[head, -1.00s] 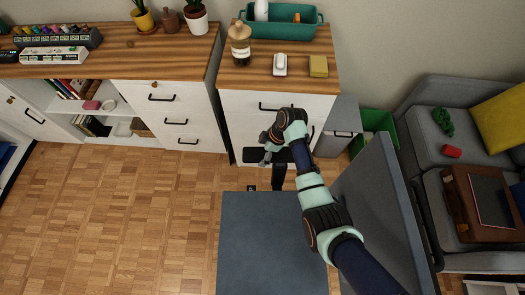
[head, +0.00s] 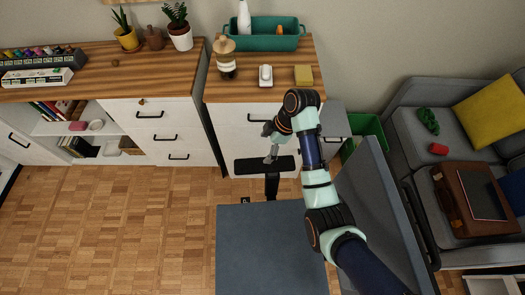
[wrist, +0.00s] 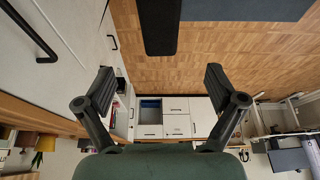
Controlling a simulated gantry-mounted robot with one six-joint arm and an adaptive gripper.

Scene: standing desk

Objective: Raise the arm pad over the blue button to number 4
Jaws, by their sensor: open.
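The arm pad (head: 264,164) is a flat black bar on a short dark stem, in front of the white drawers and beyond the grey-blue slab. It also shows at the top middle of the wrist view (wrist: 159,25). My gripper (head: 271,154) is beside and partly over the pad's middle in the head view; I cannot tell whether it touches. In the wrist view my gripper (wrist: 157,84) has its two fingers wide apart, with nothing between them. The blue button and the numbers are not visible.
A grey-blue slab (head: 268,248) fills the bottom middle, with an upright grey panel (head: 370,200) to its right. A wooden-topped white cabinet (head: 235,125) stands close behind the pad. A green bin (head: 365,130) is right of it. The floor (head: 110,225) at left is clear.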

